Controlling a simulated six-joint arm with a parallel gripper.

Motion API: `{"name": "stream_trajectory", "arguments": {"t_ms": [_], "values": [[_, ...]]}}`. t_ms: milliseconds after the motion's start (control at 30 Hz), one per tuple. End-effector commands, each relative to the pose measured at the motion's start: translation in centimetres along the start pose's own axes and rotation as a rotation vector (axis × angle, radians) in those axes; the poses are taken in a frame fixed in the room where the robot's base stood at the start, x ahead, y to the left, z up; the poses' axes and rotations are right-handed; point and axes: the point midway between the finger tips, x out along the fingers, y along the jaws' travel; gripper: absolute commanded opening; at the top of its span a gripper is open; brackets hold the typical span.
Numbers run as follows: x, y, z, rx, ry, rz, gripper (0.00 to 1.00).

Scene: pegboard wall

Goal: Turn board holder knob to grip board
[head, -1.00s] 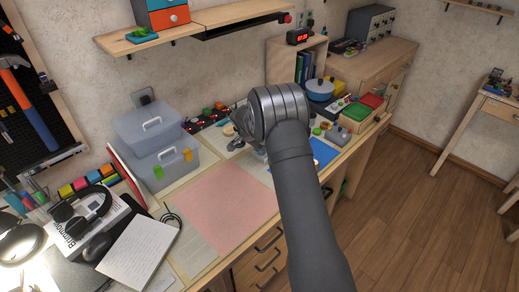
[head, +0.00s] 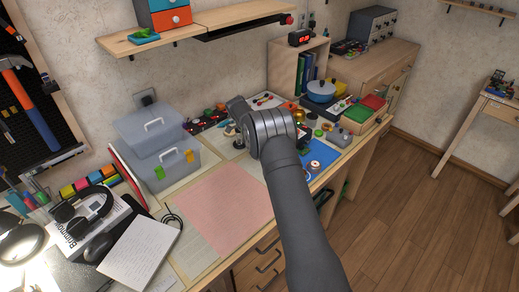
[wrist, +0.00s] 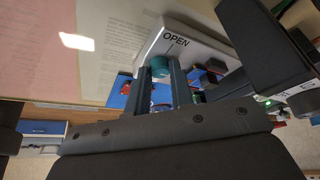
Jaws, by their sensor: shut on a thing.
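In the wrist view, a teal round knob (wrist: 159,67) sits at the tips of my gripper's two dark fingers (wrist: 160,75), which are shut on it. Beside it is the light grey board holder plate (wrist: 205,45), with the word OPEN and a short line pointing toward the knob. The holder's jaws and any board in them cannot be made out. In the head view, my wrist and forearm hide the fingers and the knob.
A blue mat (head: 322,153) with small parts lies right of my arm. A pink mat (head: 225,205) covers the middle of the desk. Clear bins (head: 150,130) stand at the left by the wall. A blue pot (head: 320,91) and a green-red tray (head: 362,108) stand at the right.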

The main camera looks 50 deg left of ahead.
Motion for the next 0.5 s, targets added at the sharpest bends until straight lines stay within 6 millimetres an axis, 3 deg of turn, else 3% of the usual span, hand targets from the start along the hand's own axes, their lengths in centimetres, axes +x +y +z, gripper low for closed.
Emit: {"name": "stream_trajectory", "arguments": {"t_ms": [500], "values": [[0.01,-0.14,0.05,0.135,-0.001,0.057,0.00]]}}
